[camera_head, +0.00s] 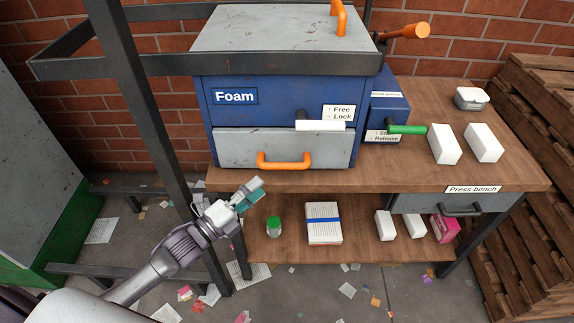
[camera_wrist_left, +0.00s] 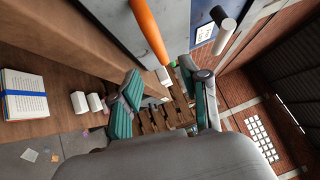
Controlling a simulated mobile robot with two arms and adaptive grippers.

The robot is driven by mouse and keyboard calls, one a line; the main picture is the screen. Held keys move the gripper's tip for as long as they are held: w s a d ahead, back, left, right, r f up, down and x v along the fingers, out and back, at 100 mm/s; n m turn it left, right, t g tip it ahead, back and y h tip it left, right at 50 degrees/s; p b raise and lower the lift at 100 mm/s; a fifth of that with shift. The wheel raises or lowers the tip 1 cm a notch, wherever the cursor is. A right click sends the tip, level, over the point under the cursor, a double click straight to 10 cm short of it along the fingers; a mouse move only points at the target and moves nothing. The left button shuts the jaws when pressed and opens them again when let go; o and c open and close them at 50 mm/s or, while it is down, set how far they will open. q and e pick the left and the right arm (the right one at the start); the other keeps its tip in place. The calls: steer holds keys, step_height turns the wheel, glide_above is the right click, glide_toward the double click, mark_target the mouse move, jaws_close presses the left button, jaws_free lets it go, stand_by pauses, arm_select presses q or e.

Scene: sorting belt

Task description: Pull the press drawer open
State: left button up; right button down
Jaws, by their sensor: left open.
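The press drawer (camera_head: 235,150) has a grey front with an orange bar handle (camera_head: 284,165), low on the blue press marked Foam. The drawer looks shut. My left gripper (camera_head: 251,192) is open and empty, just below and left of the handle, in front of the bench edge. In the left wrist view its two teal-padded fingers (camera_wrist_left: 164,105) are spread, and the orange handle (camera_wrist_left: 148,32) shows beyond them, not between the pads. My right gripper is in neither view.
A white lever (camera_head: 320,125) by a Free/Lock label juts out above the drawer. A green-handled lever (camera_head: 408,129) stands to the right. A dark upright post (camera_head: 150,105) is left of the press. White blocks (camera_head: 444,144) lie on the wooden bench (camera_head: 380,177).

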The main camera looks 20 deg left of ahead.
mark_target(285, 163)
arm_select(q)
steer(key=x, duration=1)
steer(key=shift+w+d+f+p, duration=0.1)
steer(key=shift+w+d+p, duration=0.05)
steer(key=shift+w+p, duration=0.15)
jaws_close()
